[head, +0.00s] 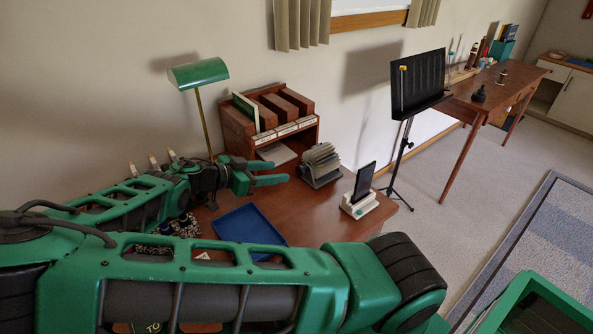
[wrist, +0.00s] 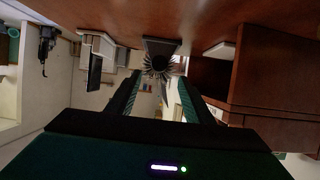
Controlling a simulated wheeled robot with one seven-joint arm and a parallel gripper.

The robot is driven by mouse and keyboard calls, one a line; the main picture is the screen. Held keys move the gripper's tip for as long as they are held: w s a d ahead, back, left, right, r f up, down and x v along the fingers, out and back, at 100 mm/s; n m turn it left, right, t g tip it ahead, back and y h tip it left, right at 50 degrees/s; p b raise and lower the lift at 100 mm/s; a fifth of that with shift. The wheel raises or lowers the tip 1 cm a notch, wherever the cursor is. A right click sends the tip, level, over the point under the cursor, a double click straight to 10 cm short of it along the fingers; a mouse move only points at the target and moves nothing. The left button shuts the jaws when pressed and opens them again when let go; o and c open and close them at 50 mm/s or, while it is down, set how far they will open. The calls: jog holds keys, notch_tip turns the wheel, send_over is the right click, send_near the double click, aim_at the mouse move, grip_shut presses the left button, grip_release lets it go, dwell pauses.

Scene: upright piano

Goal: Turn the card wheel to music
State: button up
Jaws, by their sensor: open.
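The card wheel (head: 321,165) is a dark-framed rotary file with a fan of pale cards, standing on the wooden desk to the right of the wooden organizer. The words on its cards are too small to read. My gripper (head: 285,173) is open and empty, left of the card wheel with a gap between them, its fingers pointing towards it. In the wrist view the picture is upside down, and the card wheel (wrist: 158,63) shows as a dark hub with cards spread round it, ahead of and between my finger tips.
The organizer (head: 283,136) stands behind, close to my gripper. A phone in a white dock (head: 360,203) is right of the card wheel. A blue tray (head: 243,229) lies in front, and a green lamp (head: 198,73) stands at the left. A music stand (head: 417,85) is beyond the desk.

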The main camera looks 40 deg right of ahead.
aim_at(298, 170)
jog(key=x, duration=0.9)
jog(key=c, duration=1)
